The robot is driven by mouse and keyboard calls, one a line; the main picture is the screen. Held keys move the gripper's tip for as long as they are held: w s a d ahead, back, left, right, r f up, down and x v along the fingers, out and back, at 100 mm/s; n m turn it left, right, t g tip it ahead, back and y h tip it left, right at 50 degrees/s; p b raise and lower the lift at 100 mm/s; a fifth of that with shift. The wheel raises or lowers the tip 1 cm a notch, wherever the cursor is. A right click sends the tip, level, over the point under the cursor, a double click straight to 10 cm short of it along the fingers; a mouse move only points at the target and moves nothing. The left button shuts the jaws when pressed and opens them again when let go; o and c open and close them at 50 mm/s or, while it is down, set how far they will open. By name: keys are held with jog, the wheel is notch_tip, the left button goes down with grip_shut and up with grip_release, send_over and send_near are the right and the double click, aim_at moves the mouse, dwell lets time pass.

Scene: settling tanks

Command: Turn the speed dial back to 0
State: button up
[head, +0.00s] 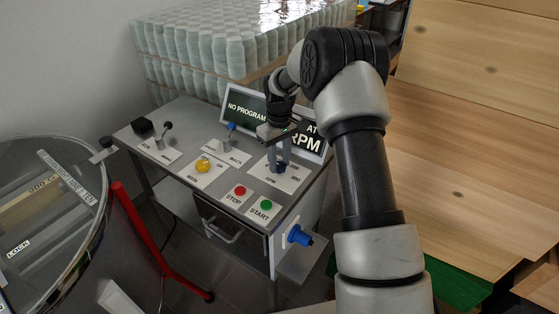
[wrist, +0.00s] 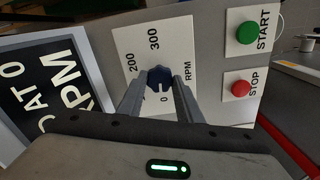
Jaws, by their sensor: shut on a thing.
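The speed dial is a dark blue knob (wrist: 160,78) on a white RPM plate (wrist: 183,40) marked 0, 200 and 300 among its figures. In the head view the knob (head: 281,168) sits on the right part of the grey control panel, and its plate (head: 291,184) shows around it. My gripper (wrist: 160,88) comes down over the plate with one finger on each side of the knob, shut on it. The fingers also show in the head view (head: 279,163). The knob's pointer is too small or hidden to read.
Red STOP (head: 240,190) and green START (head: 266,205) buttons lie just in front of the dial plate. A display sign (head: 246,109) stands behind it. A blue plug (head: 299,236) juts from the side.

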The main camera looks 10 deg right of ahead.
aim_at(280, 165)
jog(key=shift+n, duration=0.6)
jog(key=o, duration=1)
jog(key=shift+o, duration=0.2)
notch_tip(280, 165, up, 18)
jog(key=p, duration=0.1)
jog(key=shift+f, duration=0.25)
